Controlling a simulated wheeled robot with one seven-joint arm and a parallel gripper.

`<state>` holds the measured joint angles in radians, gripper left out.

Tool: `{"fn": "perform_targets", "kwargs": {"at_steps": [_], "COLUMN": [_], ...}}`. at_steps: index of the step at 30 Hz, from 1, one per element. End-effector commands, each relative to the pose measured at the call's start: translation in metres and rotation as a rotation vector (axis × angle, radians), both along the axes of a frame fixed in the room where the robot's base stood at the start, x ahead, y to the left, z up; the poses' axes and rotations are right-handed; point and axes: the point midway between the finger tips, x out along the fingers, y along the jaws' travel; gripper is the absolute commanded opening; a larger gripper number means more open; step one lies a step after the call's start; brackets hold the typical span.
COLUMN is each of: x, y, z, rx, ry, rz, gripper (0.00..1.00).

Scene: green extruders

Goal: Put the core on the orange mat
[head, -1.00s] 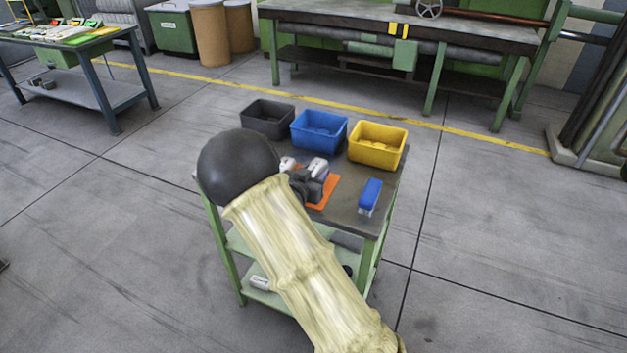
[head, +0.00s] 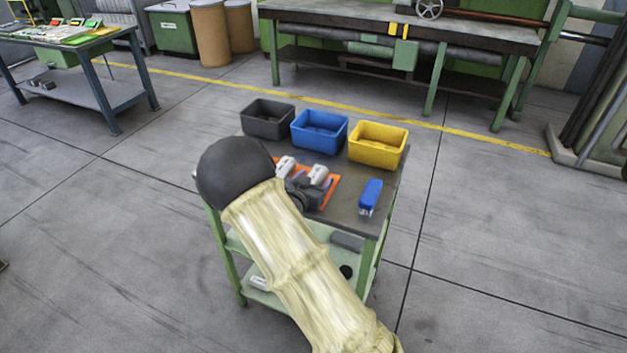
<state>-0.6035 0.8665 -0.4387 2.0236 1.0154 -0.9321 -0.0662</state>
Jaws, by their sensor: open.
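The orange mat (head: 331,194) lies on the top of the small green-legged table, partly covered by my gripper. My gripper (head: 302,170) is over the mat, its two pale fingers spread apart. Orange shows between and beside the fingers. A small bluish-purple patch shows beside the right finger, but I cannot tell what it is. I cannot pick out the core with certainty; the gripper and my arm hide part of the mat and tabletop.
A dark grey bin (head: 268,119), a blue bin (head: 319,131) and a yellow bin (head: 377,146) stand along the table's back edge. A blue object (head: 371,195) stands right of the mat. The lower shelf holds a white item (head: 259,282) and dark items.

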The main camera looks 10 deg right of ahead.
Motion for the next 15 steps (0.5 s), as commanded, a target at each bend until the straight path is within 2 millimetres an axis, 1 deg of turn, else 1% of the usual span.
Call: {"fn": "perform_targets", "kwargs": {"at_steps": [1, 5, 8, 15], "x": [0.000, -0.010, -0.024, -0.062], "y": [0.000, 0.009, 0.018, 0.047], "z": [0.004, 0.005, 0.008, 0.018], "rx": [0.000, 0.000, 0.001, 0.002], "ry": [0.000, 0.000, 0.000, 0.000], "rz": [0.000, 0.002, 0.003, 0.004], "gripper": [0.66, 0.66, 0.66, 0.66]}}
